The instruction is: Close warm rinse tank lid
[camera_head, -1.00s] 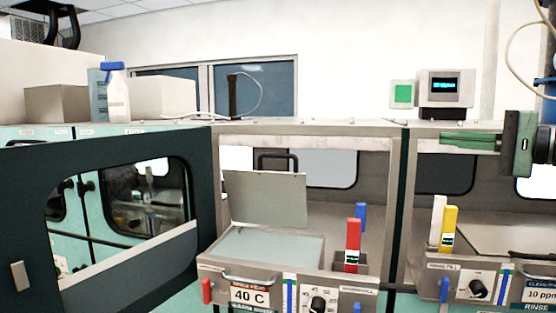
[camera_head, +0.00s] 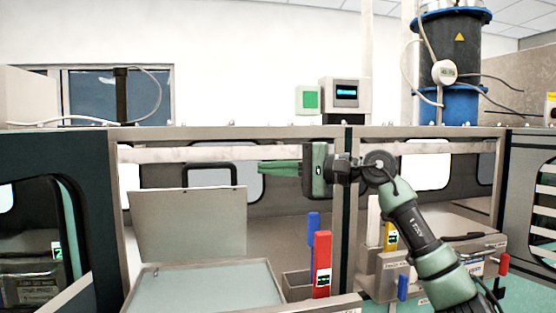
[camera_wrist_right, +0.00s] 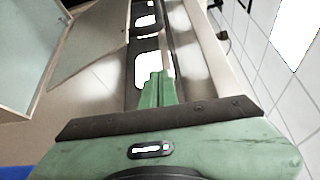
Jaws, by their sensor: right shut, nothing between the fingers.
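The warm rinse tank lid (camera_head: 192,224) is a flat grey panel standing raised at the back of the tank. The open tank (camera_head: 212,290) in front of it shows pale liquid. My right gripper (camera_head: 262,167) is shut and empty, pointing left, above and to the right of the lid's upper right corner, apart from it. In the right wrist view the shut green fingers (camera_wrist_right: 157,90) point up the picture, with the lid (camera_wrist_right: 100,40) to their left. My left gripper is not in view.
A red handle (camera_head: 322,264) and a blue handle (camera_head: 313,235) stand right of the tank. A metal frame post (camera_head: 338,215) and top rail (camera_head: 215,153) border the bay. An open dark door (camera_head: 50,230) stands at left. A yellow handle (camera_head: 390,237) is in the neighbouring bay.

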